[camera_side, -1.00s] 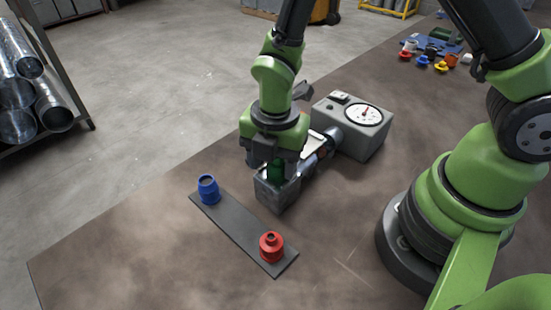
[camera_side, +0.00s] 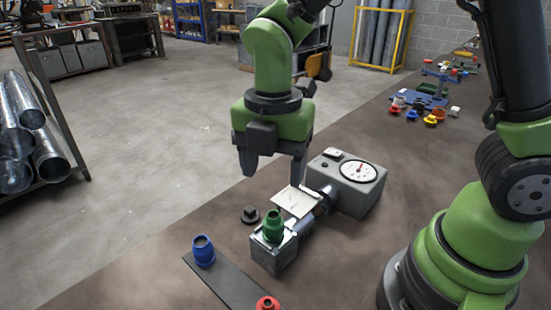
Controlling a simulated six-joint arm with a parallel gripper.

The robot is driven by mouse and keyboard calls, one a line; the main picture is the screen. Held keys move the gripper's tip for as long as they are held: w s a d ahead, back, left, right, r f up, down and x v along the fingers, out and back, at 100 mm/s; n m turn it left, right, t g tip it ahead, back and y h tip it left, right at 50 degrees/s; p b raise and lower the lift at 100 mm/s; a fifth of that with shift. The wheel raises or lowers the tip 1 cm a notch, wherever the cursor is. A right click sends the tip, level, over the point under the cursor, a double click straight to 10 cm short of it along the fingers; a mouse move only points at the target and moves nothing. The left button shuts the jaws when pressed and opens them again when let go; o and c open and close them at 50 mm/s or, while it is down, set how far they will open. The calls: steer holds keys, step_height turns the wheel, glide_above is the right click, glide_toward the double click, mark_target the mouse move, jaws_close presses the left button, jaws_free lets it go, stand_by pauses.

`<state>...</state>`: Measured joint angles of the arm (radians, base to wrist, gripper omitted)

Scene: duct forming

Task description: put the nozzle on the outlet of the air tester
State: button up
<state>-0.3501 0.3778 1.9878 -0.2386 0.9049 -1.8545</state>
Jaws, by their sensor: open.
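The air tester (camera_side: 358,200) is a grey box with a round dial gauge. A metal pipe (camera_side: 318,203) runs from it to a grey block-shaped outlet (camera_side: 274,257). A green nozzle (camera_side: 273,226) stands upright on top of this outlet block. A blue nozzle (camera_side: 203,251) stands on a dark strip at the lower left, and a red nozzle (camera_side: 267,304) on the same strip is cut by the bottom edge. My gripper (camera_side: 272,178) is open and empty, above and behind the green nozzle, apart from it.
A small dark knob-like part (camera_side: 250,215) lies on the table left of the outlet. A pale card (camera_side: 297,200) sits by the pipe. Several coloured parts (camera_side: 425,112) lie at the far end of the table. The brown tabletop (camera_side: 150,275) is clear at the left.

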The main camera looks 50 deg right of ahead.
steer(key=s+d+r+m+t+y, duration=0.1)
steer(key=s+d+r+m+t, duration=0.2)
steer(key=m, duration=1)
steer(key=s+d+r+m+t+y, duration=0.1)
steer(key=s+d+r+m+t, duration=0.2)
steer(key=s+r+m, duration=0.5)
steer(key=r+m+t, duration=0.1)
steer(key=m, duration=0.4)
steer(key=shift+s+d+r+m, duration=0.2)
steer(key=shift+s+d+m, duration=0.15)
steer(key=shift+d+m, duration=0.05)
